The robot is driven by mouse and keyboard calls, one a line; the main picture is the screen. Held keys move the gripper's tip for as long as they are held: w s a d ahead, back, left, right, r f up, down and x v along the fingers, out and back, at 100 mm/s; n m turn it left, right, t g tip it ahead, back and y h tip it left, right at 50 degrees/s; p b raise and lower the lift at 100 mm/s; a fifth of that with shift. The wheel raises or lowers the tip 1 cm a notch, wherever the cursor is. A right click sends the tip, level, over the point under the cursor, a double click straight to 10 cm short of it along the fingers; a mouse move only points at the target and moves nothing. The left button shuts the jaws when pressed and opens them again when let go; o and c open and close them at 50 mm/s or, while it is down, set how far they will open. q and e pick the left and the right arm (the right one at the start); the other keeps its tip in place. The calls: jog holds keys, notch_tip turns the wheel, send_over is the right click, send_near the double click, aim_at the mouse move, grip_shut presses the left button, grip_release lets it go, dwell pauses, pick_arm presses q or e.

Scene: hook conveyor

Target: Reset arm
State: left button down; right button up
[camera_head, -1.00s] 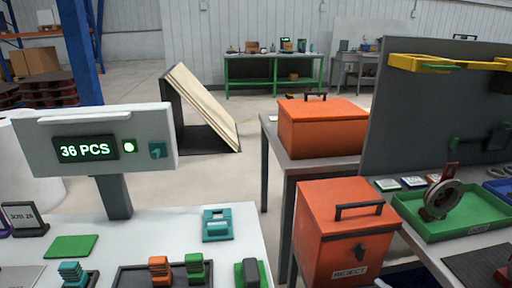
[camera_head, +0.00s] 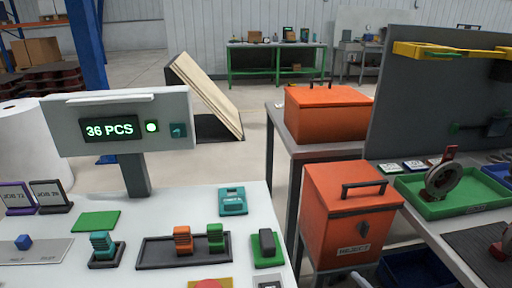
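Neither of my grippers shows in the head view. A white table (camera_head: 190,205) fills the lower left. On it stands a display (camera_head: 120,122) reading "36 PCS" with a lit green lamp. A dark tray (camera_head: 155,252) holds an orange piece (camera_head: 182,240) and a green piece (camera_head: 215,237). A teal piece (camera_head: 102,245) stands on a small dark base to the left of the tray. A teal device (camera_head: 232,201) lies behind it, and a green-and-black piece (camera_head: 265,248) sits to its right.
An orange bin (camera_head: 350,215) marked "REJECT" stands between the white table and the right bench. Another orange box (camera_head: 325,115) sits on a grey table behind. A green tray (camera_head: 465,207) holds a round grey part (camera_head: 443,180). A dark panel (camera_head: 420,95) rises behind the right bench.

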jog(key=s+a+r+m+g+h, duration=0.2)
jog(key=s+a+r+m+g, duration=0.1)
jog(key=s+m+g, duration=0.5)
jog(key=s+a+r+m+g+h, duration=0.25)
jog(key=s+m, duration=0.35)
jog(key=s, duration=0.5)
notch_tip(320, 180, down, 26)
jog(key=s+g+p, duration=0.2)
jog(key=p, duration=0.1)
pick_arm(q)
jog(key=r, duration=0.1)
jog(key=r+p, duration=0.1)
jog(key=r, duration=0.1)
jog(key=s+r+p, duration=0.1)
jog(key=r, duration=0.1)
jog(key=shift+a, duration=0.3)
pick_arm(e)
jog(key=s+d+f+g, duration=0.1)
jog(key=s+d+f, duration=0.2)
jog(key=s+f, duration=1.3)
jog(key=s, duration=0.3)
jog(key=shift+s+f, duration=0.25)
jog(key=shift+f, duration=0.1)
